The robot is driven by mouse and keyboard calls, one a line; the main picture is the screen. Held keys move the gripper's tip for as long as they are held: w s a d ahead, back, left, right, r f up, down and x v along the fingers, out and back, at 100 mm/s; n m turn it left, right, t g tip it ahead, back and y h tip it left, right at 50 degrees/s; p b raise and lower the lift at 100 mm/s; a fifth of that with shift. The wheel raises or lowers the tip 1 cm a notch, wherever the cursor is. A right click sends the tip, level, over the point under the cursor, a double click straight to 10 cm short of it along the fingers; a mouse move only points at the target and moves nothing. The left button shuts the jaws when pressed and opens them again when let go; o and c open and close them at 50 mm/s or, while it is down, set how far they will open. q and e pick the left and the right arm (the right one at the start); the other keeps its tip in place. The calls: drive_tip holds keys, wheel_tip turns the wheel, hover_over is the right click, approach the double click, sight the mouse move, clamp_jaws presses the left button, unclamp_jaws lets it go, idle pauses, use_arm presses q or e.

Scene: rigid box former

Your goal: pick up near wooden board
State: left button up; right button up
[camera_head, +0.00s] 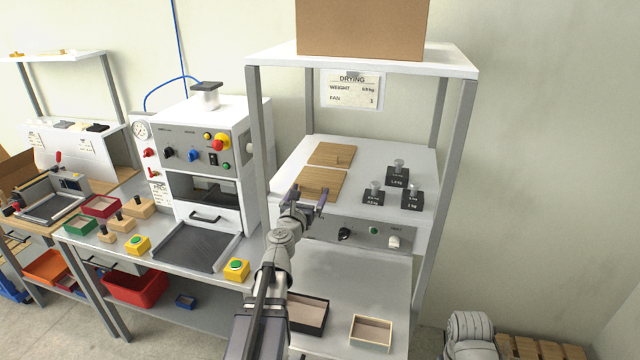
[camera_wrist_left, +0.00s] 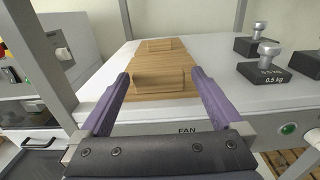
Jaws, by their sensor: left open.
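The near wooden board (camera_head: 321,181) lies flat on the white top of the drying unit (camera_head: 285,180). In the left wrist view the near board (camera_wrist_left: 172,68) has a raised wooden grip block (camera_wrist_left: 158,83) at its front. The far wooden board (camera_head: 332,154) lies just behind it and also shows in the wrist view (camera_wrist_left: 166,45). My left gripper (camera_head: 308,197) is open at the front edge of the near board. In the wrist view its fingers (camera_wrist_left: 160,80) appear on either side of the near board's grip block, with nothing between them held. My right gripper is out of view.
Several black weights (camera_head: 398,176) stand right of the boards. Grey posts (camera_head: 453,170) carry a shelf with a cardboard box (camera_head: 362,28) overhead. A press machine (camera_head: 205,150) stands to the left.

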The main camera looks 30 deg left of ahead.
sight(314, 183)
use_arm(q)
drive_tip(key=shift+x, duration=2.95)
drive_tip(key=shift+s+a, duration=0.1)
drive_tip(key=shift+c, duration=0.6)
drive_tip(key=c, duration=1.2)
